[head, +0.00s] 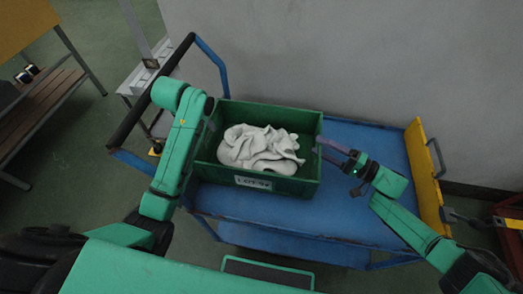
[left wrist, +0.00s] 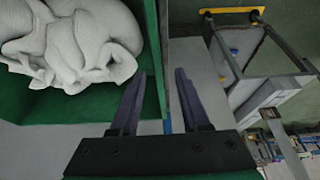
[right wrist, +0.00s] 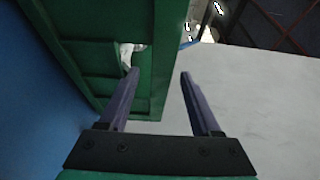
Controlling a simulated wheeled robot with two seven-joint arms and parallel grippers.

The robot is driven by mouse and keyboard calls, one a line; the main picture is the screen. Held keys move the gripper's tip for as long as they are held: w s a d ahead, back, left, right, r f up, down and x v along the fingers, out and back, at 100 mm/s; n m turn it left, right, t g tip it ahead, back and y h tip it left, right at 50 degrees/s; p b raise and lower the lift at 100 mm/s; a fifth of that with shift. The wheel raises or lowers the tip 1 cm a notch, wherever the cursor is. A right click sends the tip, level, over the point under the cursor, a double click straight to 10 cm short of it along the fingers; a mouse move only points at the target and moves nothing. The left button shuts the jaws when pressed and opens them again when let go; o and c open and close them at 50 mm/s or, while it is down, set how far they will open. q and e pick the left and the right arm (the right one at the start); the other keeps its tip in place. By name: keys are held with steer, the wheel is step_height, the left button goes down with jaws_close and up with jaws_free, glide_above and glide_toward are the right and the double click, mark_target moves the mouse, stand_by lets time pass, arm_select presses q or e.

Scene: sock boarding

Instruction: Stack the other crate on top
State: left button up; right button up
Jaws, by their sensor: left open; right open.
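A green crate (head: 268,185) with a white label on its front stands on the blue cart, holding a heap of white socks (head: 258,147). The socks also show in the left wrist view (left wrist: 75,45). My left gripper (left wrist: 158,100) is open at the crate's left wall, one finger on the inner side and one on the outer side. My right gripper (right wrist: 158,100) is open at the crate's right wall (right wrist: 85,50), whose edge shows between its fingers. In the head view my right gripper (head: 332,152) is beside that wall. No second full crate is clearly visible.
The blue cart deck (head: 370,145) is clear right of the crate, up to a yellow end panel (head: 421,165). A grey wall (head: 350,55) stands behind. A green-rimmed dark shape (head: 268,272) shows low at the front; I cannot tell what it is.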

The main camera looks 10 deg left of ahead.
arm_select(q)
steer(key=shift+x, duration=0.9)
arm_select(e)
steer(key=shift+w+a, duration=0.2)
steer(key=shift+a, duration=0.2)
arm_select(q)
jaws_close()
arm_select(e)
steer(key=c, duration=0.9)
jaws_close()
arm_select(q)
steer(key=shift+r, duration=0.15)
arm_select(e)
steer(key=shift+r, duration=0.1)
